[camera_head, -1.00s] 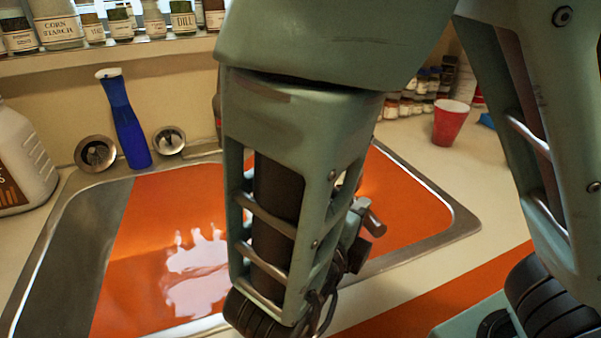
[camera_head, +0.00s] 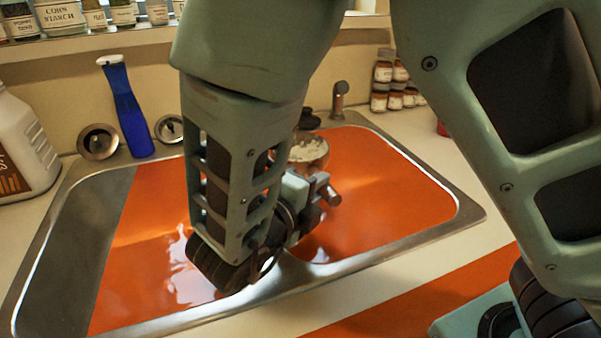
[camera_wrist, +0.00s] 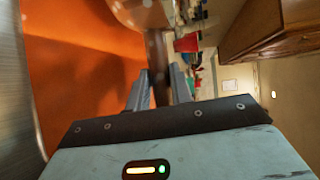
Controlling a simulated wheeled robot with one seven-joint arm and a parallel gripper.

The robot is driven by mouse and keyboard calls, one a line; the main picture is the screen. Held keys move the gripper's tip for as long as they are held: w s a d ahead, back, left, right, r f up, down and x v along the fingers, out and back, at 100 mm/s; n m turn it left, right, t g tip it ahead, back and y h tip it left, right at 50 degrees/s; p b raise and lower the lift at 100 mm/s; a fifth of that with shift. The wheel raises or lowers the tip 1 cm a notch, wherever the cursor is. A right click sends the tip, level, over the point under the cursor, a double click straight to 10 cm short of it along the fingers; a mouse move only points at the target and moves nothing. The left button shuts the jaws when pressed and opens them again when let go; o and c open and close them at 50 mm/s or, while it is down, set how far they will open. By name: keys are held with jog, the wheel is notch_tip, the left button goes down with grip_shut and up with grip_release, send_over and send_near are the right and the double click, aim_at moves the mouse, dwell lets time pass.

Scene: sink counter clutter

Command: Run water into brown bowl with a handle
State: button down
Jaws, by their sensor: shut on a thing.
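The brown bowl (camera_head: 312,150) shows partly in the head view, above the back part of the orange sink (camera_head: 390,190), with pale speckles or glints on it. My arm hides its left side. In the wrist view the bowl (camera_wrist: 150,12) is cut off at the top edge, and its dark handle (camera_wrist: 158,52) runs down between my fingers. My gripper (camera_wrist: 158,88) is shut on that handle. In the head view my gripper (camera_head: 326,190) is just in front of the bowl. A short metal fitting (camera_head: 340,100) stands behind the sink; I cannot tell whether it is the tap. No running water shows.
A blue-handled tool (camera_head: 128,110) stands between two round metal fittings (camera_head: 98,142) at the back left. A white jug (camera_head: 22,150) is at far left. Small jars (camera_head: 392,85) stand at back right. The right counter (camera_head: 450,160) is partly hidden by my arm.

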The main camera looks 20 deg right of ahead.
jog(key=shift+w+a+f+b, duration=0.2)
jog(key=shift+w+a, duration=0.15)
jog(key=shift+w, duration=0.35)
jog(key=shift+w+a+f+b, duration=0.15)
jog(key=shift+w+a, duration=0.15)
jog(key=shift+w, duration=0.45)
jog(key=shift+w+a+f+b, duration=0.1)
jog(key=shift+w+a+f, duration=0.2)
jog(key=shift+w, duration=0.4)
jog(key=shift+r, duration=0.1)
dwell(5.8)
